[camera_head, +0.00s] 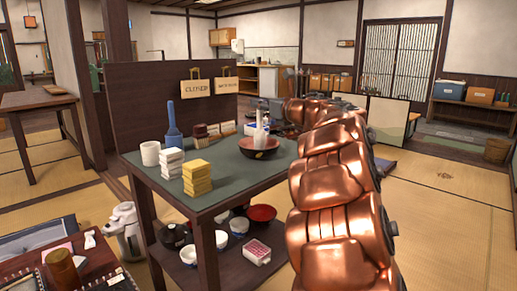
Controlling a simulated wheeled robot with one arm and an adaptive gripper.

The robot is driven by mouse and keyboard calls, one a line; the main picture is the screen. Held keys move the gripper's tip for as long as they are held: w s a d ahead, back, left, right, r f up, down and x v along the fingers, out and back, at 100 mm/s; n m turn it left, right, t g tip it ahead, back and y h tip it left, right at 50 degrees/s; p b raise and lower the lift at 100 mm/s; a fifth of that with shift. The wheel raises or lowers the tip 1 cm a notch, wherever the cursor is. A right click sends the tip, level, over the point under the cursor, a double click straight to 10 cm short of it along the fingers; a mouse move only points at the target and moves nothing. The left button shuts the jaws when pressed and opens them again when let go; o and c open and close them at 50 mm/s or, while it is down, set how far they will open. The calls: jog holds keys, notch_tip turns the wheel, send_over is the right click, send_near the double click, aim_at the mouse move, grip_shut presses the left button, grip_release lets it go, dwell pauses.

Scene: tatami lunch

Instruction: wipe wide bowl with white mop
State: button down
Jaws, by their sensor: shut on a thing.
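The wide bowl (273,153), dark outside and reddish inside, stands on the green-topped dark table (228,190). My copper arm reaches in from the right, and its far end bends left over the table. My gripper (262,112), small and dark, is above the bowl and shut on the white mop (259,136). The mop hangs upright, with its lower end in or just over the bowl. I cannot tell whether it touches the bowl's inside. The fingers are too small to make out clearly.
Left of the bowl are a blue brush-like tool (173,130), a white cup (150,153), white stacked blocks (172,163) and yellow ones (197,178). A dark partition with signs (195,87) stands behind. Bowls, including a red one (262,213), sit on the lower shelf. Tatami at right is clear.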

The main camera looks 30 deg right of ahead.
jog(key=shift+w+d+r+n+g+y+p, duration=0.1)
jog(key=shift+n+g+y+p, duration=0.5)
jog(key=shift+n+y+p, duration=0.8)
jog(key=shift+w+n+g+y+p, duration=0.1)
jog(key=shift+n+g+y+p, duration=0.65)
jog(key=shift+y, duration=1.15)
jog(key=shift+n+g+y+p, duration=0.25)
jog(key=shift+n+y+p, duration=0.3)
jog(key=shift+n+y, duration=0.15)
jog(key=n+g+y+p, duration=0.1)
jog(key=y+p, duration=0.1)
jog(key=p, duration=0.1)
jog(key=shift+n+g, duration=0.25)
jog(key=shift+g, duration=0.05)
jog(key=shift+n+g+y+p, duration=0.3)
jog(key=shift+g+p, duration=0.1)
jog(key=shift+p, duration=0.4)
jog(key=shift+f+b, duration=0.3)
jog(key=shift+b, duration=0.1)
jog(key=t+h+b, duration=0.1)
jog(key=b, duration=0.2)
jog(key=shift+f+m, duration=0.2)
jog(key=shift+m, duration=0.2)
jog(key=m+t+h+b, duration=0.1)
jog(key=b, duration=0.4)
jog(key=shift+m+t+h, duration=0.3)
jog(key=shift+h, duration=0.1)
